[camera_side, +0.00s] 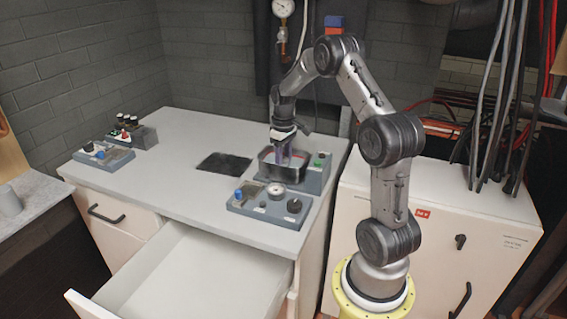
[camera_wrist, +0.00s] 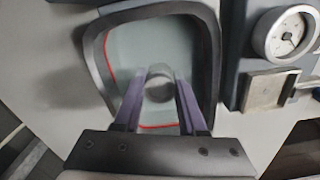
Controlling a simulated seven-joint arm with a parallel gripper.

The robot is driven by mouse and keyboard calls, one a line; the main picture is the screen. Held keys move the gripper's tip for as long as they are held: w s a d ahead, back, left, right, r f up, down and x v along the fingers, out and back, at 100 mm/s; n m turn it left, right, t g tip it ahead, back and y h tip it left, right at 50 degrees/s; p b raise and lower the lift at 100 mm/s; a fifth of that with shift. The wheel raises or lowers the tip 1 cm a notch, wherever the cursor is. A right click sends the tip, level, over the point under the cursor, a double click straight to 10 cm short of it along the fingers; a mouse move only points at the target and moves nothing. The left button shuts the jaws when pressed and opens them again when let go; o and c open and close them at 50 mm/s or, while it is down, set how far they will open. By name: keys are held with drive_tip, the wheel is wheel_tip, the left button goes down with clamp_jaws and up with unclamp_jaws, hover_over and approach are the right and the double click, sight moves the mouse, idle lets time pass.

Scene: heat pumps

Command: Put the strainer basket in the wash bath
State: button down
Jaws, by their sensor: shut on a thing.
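The wash bath (camera_side: 281,175) is a dark-rimmed metal tub with rounded corners at the right of the grey worktop. In the wrist view the bath (camera_wrist: 214,60) has a pale inside with a red line around part of it. My gripper (camera_side: 284,158) points down into the bath opening. In the wrist view its purple fingers (camera_wrist: 160,92) are closed around a small round grey piece, which I take to be the strainer basket (camera_wrist: 159,84). The fingers and bath wall hide the basket in the side view, and I cannot tell whether it touches the bath floor.
A control panel (camera_side: 268,204) with a gauge and knobs sits just in front of the bath. A black mat (camera_side: 223,163) lies left of it. More small control units (camera_side: 104,155) stand at the far left. A drawer (camera_side: 190,275) hangs open below. The middle worktop is clear.

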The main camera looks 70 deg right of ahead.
drive_tip(key=shift+f, duration=0.15)
drive_tip(key=shift+c, duration=2.4)
unclamp_jaws()
